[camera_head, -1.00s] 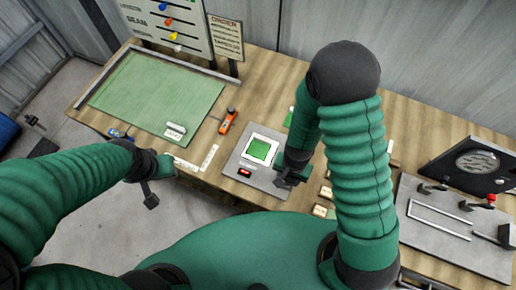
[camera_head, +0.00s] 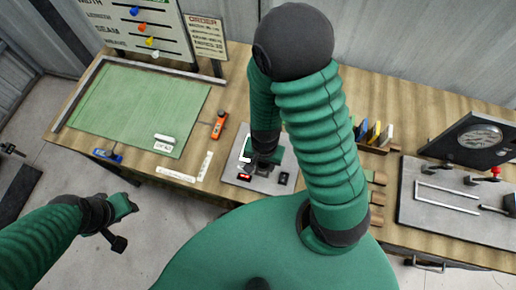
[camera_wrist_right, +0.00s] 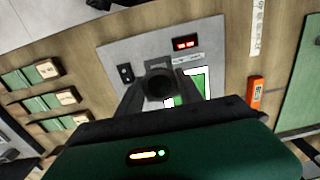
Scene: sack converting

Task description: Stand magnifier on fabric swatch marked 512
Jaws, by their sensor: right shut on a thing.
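My right gripper (camera_head: 262,165) is low over a grey plate (camera_head: 232,172) on the bench in the head view. The right wrist view shows its fingers (camera_wrist_right: 160,92) shut on a dark, round-topped piece, apparently the magnifier (camera_wrist_right: 160,85). Behind it, a green swatch (camera_wrist_right: 199,83) with a white border lies on the plate, partly covered by the fingers. I cannot tell whether the magnifier touches it. Several green swatches with tan tags (camera_wrist_right: 46,70) lie at the left of the wrist view; no number is legible. My left gripper (camera_head: 120,225) hangs off the bench front, its opening unclear.
A red-lit display (camera_wrist_right: 185,43) is on the plate. An orange tool (camera_head: 219,125) and a green cutting mat (camera_head: 135,105) lie left of it. To the right are coloured cards (camera_head: 372,132) and a grey panel with levers (camera_head: 455,205).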

